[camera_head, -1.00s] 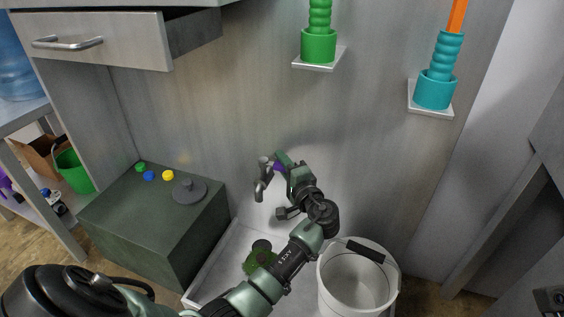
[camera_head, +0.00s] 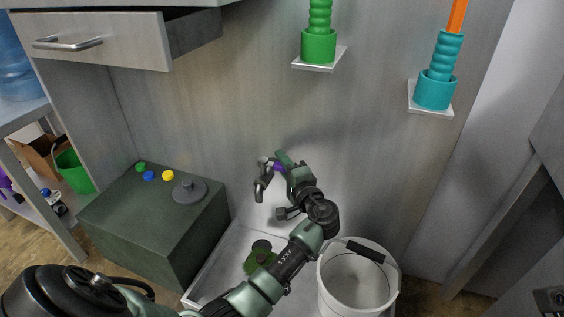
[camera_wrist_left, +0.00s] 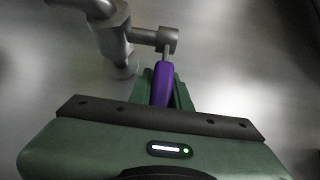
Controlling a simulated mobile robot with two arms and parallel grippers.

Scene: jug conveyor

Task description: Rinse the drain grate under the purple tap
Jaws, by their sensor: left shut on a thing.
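The tap is a grey metal spout (camera_head: 261,188) on the back wall with a purple handle (camera_head: 279,168). In the left wrist view the purple handle (camera_wrist_left: 162,84) sits between the fingers of my left gripper (camera_wrist_left: 164,98), beside the grey tap body (camera_wrist_left: 115,40). My left gripper (camera_head: 281,163) is shut on this handle in the head view. Below the spout, in the pale basin (camera_head: 233,252), lies a green round thing (camera_head: 256,263) with a dark disc beside it. It may be the drain grate; my left arm partly hides it. My right gripper is out of view.
A white bucket (camera_head: 338,285) with a black grip stands right of my forearm. A dark green box (camera_head: 135,215) at left carries small coloured caps and a grey lid (camera_head: 188,191). An open drawer (camera_head: 95,45) juts out at upper left.

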